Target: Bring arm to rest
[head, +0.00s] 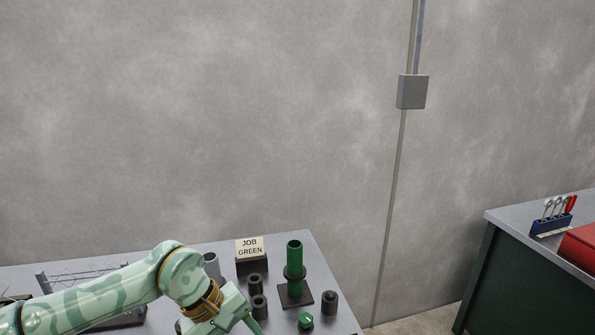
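My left arm comes in from the left, low over the grey table (325,262). Its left gripper (240,322) points down at the bottom edge of the head view. The fingertips are partly cut off, so I cannot tell whether it is open or shut, or whether it holds anything. My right arm and gripper are not in view.
Right of my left gripper are a green cylinder (294,260) on a dark stand (294,298), a green part (306,321) and dark cylinders (330,302). A "JOB GREEN" sign (250,247) stands behind. A bench (505,218) with tools (553,224) is far right.

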